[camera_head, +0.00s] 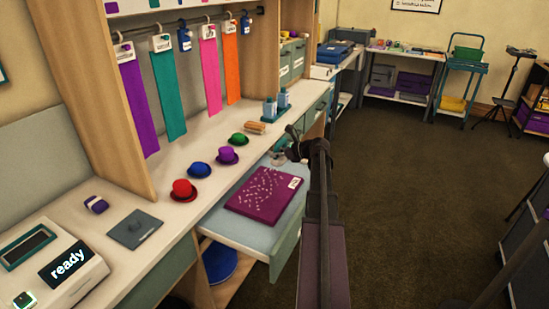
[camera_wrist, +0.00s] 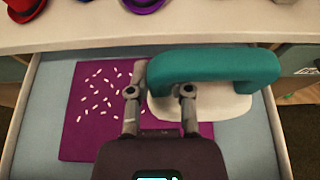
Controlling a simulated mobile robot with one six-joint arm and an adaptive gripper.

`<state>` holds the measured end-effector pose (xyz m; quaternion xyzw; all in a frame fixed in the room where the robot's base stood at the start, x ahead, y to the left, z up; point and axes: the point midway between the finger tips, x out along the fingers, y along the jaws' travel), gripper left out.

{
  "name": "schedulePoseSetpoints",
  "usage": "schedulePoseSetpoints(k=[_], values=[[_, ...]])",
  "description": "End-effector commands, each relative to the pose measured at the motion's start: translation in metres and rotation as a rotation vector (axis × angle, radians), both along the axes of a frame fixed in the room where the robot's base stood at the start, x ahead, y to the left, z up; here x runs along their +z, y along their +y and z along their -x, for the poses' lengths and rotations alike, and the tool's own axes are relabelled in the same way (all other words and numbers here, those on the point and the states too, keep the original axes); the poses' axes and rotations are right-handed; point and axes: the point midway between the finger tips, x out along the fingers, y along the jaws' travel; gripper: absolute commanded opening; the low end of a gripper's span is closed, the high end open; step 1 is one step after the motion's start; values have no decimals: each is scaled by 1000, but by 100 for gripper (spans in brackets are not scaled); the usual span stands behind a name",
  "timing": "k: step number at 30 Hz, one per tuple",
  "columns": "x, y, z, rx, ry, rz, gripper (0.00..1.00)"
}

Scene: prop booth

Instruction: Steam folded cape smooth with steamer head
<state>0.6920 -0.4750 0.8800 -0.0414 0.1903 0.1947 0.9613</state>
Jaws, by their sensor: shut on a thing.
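The folded cape (camera_head: 262,192) is a flat magenta-purple bundle with pale short marks and a white tag, lying in the open, blue-lined drawer (camera_head: 228,228). In the wrist view the cape (camera_wrist: 85,130) lies below and left of my gripper (camera_wrist: 160,91). My gripper is shut on the steamer head (camera_wrist: 215,66), which has a teal handle and a white base. The steamer head is over the right part of the cape and hides some of it. Whether it touches the cape I cannot tell. In the head view my gripper (camera_head: 291,143) is at the drawer's far end, mostly hidden by my arm.
Small red (camera_head: 184,191), blue (camera_head: 199,169), purple (camera_head: 228,154) and green hats stand on the counter above the drawer. A white device (camera_head: 50,265) reading "ready" is at the front left. Colored strips (camera_head: 210,75) hang behind.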

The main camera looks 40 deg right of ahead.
Motion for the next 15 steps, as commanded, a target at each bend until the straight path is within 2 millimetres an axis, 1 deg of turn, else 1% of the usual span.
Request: schedulePoseSetpoints(k=[15], values=[[-2, -1, 0, -1, -1, 0, 0]])
